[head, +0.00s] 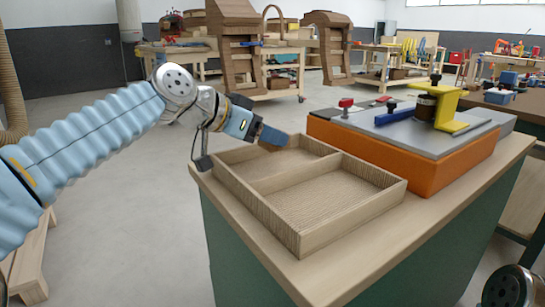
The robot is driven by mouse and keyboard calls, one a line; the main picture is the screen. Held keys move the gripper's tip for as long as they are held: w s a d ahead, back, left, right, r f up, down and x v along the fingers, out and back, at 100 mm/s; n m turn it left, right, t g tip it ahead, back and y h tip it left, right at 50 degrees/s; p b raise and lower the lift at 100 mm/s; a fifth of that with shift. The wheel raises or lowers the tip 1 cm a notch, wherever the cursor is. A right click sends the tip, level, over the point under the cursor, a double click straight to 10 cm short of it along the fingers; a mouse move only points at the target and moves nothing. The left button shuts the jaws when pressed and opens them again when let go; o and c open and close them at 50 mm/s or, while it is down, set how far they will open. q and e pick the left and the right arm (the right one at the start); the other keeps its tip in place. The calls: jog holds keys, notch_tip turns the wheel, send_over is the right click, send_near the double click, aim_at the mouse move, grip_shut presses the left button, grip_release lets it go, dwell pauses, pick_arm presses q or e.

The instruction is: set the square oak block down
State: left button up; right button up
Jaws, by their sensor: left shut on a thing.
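My left gripper (250,127) reaches in from the left and is shut on the square oak block (274,137), a small brown wooden piece at its fingertips. The fingers hide part of the block. The block is over the far compartment of a wooden tray (345,220), near that compartment's back side. I cannot tell whether it touches the tray. The tray has a divider and two compartments, and the near one looks empty. My right gripper is not in view.
The tray stands on a green-sided bench (420,215). Just right of it is an orange machine base (400,160) with a grey top, a yellow clamp (457,108) and a blue bar (394,117). Open floor lies left of the bench. Wooden chair forms (232,48) stand behind.

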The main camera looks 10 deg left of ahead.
aim_at(272, 169)
pick_arm(q)
jog(key=shift+w+d+f, duration=0.2)
jog(key=shift+w+f, duration=0.15)
jog(key=shift+f, duration=0.15)
jog(key=shift+w+d+f, duration=0.15)
jog(key=shift+w+f, duration=0.2)
jog(key=shift+f, duration=0.15)
jog(key=shift+w+f+b, duration=0.15)
jog(key=shift+f+b, duration=0.35)
jog(key=shift+f, duration=1.2)
jog(key=o, duration=1)
jog(key=shift+f, duration=0.1)
jog(key=shift+o, duration=0.2)
jog(key=shift+r, duration=0.25)
jog(key=v, duration=1.1)
jog(key=shift+s+a, duration=0.2)
jog(key=shift+s, duration=0.2)
